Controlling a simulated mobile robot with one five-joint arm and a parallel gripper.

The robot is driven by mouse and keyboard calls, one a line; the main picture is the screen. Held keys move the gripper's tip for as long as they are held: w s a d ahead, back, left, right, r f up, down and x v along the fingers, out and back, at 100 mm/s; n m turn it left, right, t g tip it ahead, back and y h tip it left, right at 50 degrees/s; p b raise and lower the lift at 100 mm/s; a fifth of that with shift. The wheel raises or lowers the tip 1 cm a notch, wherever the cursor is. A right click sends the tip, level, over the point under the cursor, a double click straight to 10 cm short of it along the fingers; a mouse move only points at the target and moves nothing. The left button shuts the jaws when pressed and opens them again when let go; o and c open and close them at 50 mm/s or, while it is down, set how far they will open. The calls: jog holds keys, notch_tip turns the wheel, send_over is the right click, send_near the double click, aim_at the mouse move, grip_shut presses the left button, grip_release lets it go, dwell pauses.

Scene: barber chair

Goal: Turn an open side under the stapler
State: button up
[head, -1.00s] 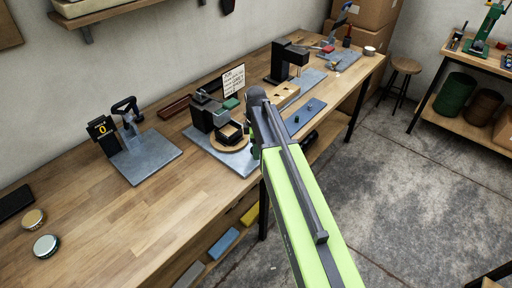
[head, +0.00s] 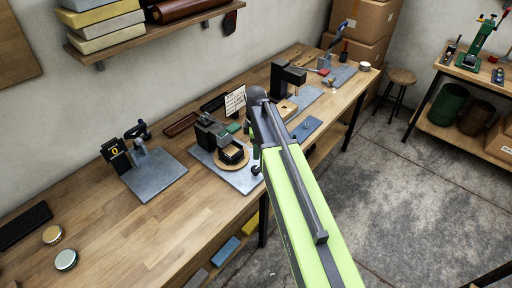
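The black stapler-like device (head: 211,131) stands on a grey plate (head: 240,183) on the workbench. Beside its front is a round wooden turntable (head: 246,161) carrying a small dark square piece (head: 231,153). Which sides of that piece are open is too small to tell. My green and dark arm crosses the view from the bottom to just right of this station. It covers part of the plate's right side. My gripper's fingers are hidden beyond the arm.
A grey plate with a black lever device and a "0" display (head: 115,154) stands to the left. A written card (head: 235,102) stands behind the stapler. A black press (head: 285,80) is farther back. Two round lids (head: 66,259) lie at the front left. The bench between them is clear.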

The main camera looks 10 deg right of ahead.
notch_tip(320, 180, up, 5)
jog(key=p, duration=0.3)
jog(key=shift+r, duration=0.1)
jog(key=s+f+m+b, duration=1)
jog(key=s+m, duration=0.4)
jog(key=m, duration=0.2)
jog(key=shift+a+f, duration=0.3)
jog(key=shift+f, duration=0.15)
